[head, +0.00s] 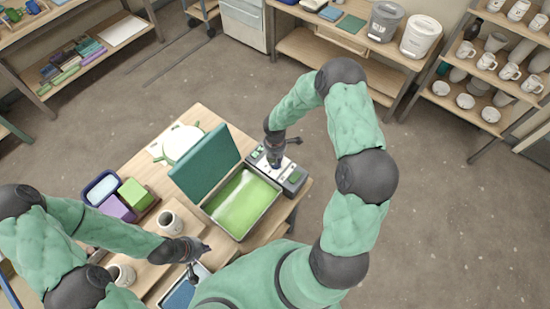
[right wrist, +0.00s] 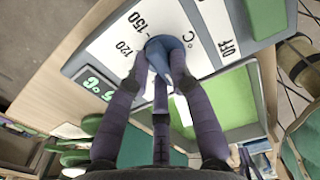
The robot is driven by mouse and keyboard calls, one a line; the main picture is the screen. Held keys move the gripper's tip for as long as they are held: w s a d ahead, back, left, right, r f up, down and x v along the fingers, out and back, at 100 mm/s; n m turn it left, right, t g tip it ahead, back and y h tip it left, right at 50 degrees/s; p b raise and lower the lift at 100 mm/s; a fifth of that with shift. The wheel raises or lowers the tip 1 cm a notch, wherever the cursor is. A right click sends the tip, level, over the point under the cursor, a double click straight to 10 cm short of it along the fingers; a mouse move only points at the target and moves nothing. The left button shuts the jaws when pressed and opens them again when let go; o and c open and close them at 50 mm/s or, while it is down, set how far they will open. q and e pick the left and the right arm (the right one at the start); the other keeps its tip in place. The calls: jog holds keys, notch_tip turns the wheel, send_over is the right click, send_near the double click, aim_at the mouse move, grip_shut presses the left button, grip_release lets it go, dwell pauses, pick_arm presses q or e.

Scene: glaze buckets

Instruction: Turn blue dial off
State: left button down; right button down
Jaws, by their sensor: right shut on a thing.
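The blue dial (right wrist: 166,48) sits on a white panel with printed temperature marks, seen close up in the right wrist view. My right gripper (right wrist: 160,72) has its fingers closed around the dial. In the head view, my right gripper (head: 274,158) is over the control box (head: 292,180) beside the green-filled tray, and it hides the dial. A green display (right wrist: 96,84) on the panel is only partly readable. My left gripper (head: 198,262) is at the front of the table, with its fingers apart and nothing seen between them.
The metal tray of green glaze (head: 240,206) has a raised teal lid (head: 204,162) next to it. Shelves with cups and buckets stand behind.

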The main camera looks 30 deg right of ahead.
jog(key=shift+n, duration=0.3)
dwell(0.4)
jog(key=c, duration=1.1)
grip_release()
notch_tip(320, 180, up, 12)
